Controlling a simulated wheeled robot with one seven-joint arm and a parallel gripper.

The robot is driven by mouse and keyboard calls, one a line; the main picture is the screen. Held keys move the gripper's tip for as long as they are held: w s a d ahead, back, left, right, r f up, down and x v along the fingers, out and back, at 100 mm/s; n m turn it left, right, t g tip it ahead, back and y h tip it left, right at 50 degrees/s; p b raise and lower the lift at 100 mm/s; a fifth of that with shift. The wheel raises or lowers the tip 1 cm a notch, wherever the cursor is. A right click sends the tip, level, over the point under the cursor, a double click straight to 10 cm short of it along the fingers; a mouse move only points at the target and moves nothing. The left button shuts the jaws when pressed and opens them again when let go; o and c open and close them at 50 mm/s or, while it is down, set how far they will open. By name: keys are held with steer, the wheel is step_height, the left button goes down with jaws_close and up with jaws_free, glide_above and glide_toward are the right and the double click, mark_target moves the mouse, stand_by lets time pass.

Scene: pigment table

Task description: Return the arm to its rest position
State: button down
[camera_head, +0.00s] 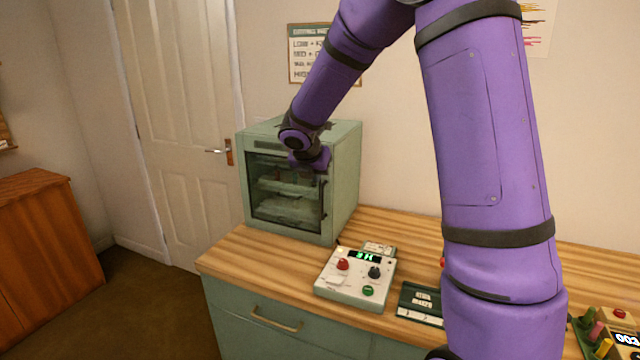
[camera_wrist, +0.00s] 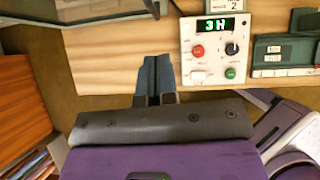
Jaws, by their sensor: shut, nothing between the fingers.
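My purple arm reaches from the upper right of the head view down and left, bent at an elbow out of frame at the top. My gripper shows in the wrist view (camera_wrist: 155,72) with its two dark fingers together and nothing between them. In that view the fingers overlap the wooden counter's front edge, left of the control box. In the head view my purple hand is in front of the upper part of the green glass-doored cabinet (camera_head: 346,185); the fingertips cannot be made out there.
A control box (camera_head: 355,277) with a lit green display, knob and buttons stands on the wooden counter (camera_head: 262,252). A dark green labelled block (camera_head: 420,302) is beside it. Coloured items in a holder (camera_head: 596,335) are at the far right. A wooden cabinet (camera_head: 45,260) stands left; floor between is clear.

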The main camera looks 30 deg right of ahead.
steer(key=s+a+r+m+y, duration=0.1)
steer(key=s+a+r+m, duration=0.1)
steer(key=s+r+m, duration=0.55)
steer(key=s+a+r+m, duration=0.3)
steer(key=s+r+m, duration=0.2)
steer(key=s, duration=0.5)
steer(key=s+a+m+y, duration=0.2)
steer(key=s+m, duration=0.4)
steer(key=s, duration=0.3)
steer(key=s+a+m+y, duration=0.2)
steer(key=s+a+m, duration=0.1)
steer(key=s+m, duration=0.4)
steer(key=s, duration=0.3)
steer(key=shift+s+a+t+y, duration=0.15)
steer(key=shift+a+t+y, duration=0.15)
